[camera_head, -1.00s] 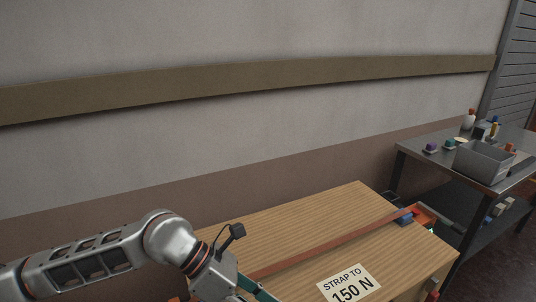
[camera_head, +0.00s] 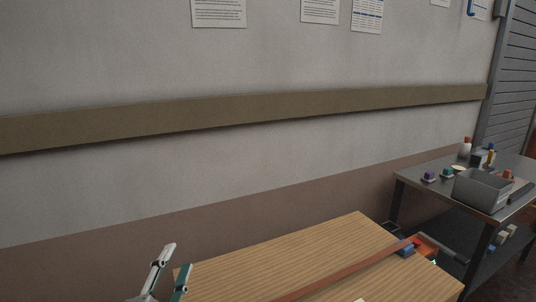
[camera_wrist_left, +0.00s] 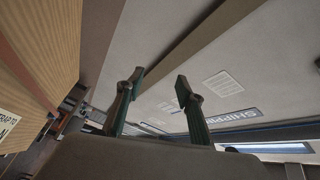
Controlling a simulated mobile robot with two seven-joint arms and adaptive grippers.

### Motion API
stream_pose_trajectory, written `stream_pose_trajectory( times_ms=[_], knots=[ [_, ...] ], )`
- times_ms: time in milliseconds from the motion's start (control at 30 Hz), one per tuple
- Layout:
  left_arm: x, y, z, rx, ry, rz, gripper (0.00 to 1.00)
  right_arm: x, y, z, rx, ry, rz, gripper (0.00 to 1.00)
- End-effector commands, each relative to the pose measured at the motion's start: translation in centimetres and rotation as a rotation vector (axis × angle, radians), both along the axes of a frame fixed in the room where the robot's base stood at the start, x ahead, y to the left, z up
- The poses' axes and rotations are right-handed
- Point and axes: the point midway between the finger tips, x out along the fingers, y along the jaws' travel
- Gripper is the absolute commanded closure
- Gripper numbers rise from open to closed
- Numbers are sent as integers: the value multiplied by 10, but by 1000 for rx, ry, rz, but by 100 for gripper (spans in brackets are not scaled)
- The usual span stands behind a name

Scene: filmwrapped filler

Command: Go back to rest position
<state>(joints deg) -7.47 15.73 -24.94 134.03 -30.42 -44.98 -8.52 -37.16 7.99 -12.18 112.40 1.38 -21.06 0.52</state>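My left gripper (camera_head: 169,272) shows at the bottom left of the head view, with its fingers pointing up in front of the wooden box. In the left wrist view its two fingers (camera_wrist_left: 158,92) stand apart with nothing between them. The box also shows at the left edge of the wrist view (camera_wrist_left: 45,40). My right gripper is not in view.
A metal table (camera_head: 480,205) stands at the right with a grey bin (camera_head: 482,190) and several small coloured items on it. A wall with a wide brown rail (camera_head: 250,108) and paper notices (camera_head: 218,12) runs behind the box. Open air lies between the box and the wall rail.

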Motion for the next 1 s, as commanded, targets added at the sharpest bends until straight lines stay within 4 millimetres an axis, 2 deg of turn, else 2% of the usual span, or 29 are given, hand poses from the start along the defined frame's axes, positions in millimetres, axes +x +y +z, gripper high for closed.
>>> stream_pose_trajectory(
  times_ms=[33,200,333,600,833,1000],
  knots=[
    [-9,22,-28,-36,93,65,63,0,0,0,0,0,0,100],
    [-53,85,-112,-117,381,259,63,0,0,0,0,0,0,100],
    [-90,115,-154,-146,540,359,63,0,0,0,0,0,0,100],
    [-151,148,-204,-171,751,485,63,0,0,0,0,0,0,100],
    [-200,168,-232,-177,896,565,63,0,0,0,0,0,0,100],
    [-189,147,-253,-240,884,501,63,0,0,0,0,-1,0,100]
  ],
)
